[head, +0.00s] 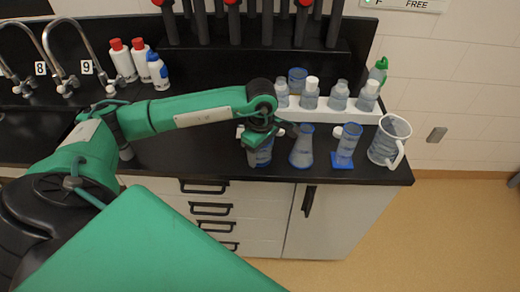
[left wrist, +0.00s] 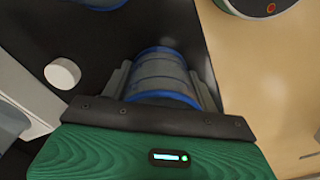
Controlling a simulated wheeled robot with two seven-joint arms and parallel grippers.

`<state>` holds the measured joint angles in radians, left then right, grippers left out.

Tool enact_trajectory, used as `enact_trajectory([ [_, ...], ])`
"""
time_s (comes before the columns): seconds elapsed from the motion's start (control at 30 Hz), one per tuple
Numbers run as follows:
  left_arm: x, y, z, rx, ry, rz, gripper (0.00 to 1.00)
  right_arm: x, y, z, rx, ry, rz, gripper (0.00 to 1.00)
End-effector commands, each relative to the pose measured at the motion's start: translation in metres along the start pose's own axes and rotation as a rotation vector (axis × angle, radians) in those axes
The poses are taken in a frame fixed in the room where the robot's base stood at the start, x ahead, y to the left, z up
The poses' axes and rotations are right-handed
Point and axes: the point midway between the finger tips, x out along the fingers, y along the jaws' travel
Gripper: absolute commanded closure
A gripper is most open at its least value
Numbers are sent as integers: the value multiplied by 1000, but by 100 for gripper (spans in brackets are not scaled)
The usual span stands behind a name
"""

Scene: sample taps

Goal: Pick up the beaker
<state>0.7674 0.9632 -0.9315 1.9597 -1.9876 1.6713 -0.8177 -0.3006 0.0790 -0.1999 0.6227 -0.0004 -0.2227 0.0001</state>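The beaker (head: 260,156) is clear with blue markings and stands upright near the counter's front edge, partly hidden by my left gripper. My left gripper (head: 258,137) points down over it from above. In the left wrist view the blue-rimmed beaker (left wrist: 160,75) lies between the two grey fingers of the gripper (left wrist: 163,83). One finger is close along each side of it. Whether the fingers press on the glass cannot be told. My right gripper is in neither view.
A conical flask (head: 302,150) stands just right of the beaker. Behind is a white rack (head: 310,116) with several bottles. The counter left of the beaker is clear.

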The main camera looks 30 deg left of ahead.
Motion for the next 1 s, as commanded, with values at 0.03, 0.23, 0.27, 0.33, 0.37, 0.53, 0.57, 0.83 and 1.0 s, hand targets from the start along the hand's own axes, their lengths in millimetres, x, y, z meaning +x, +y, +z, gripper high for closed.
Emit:
enact_trajectory([
  [0.03, 0, 0, 0, 0, 0, 0, 62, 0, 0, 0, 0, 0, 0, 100],
  [0.23, 0, 0, 0, 0, 0, 1, 62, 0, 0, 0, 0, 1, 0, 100],
  [0.27, -1, 0, 0, 0, 0, 1, 62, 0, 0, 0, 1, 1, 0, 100],
  [0.33, -2, 0, 0, 0, 0, 1, 62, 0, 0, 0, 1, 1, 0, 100],
  [0.37, -3, 0, 0, 0, 0, 1, 62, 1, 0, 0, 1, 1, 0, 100],
  [0.53, -18, 1, 0, -1, 0, 4, 62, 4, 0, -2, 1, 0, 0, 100],
  [0.57, -23, 1, 0, -1, 0, 5, 62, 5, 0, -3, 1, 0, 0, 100],
  [0.83, -94, 2, 0, 1, 0, 10, 62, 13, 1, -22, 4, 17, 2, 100],
  [1.0, -145, 1, 0, 1, 0, 8, 62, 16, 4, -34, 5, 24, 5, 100],
])
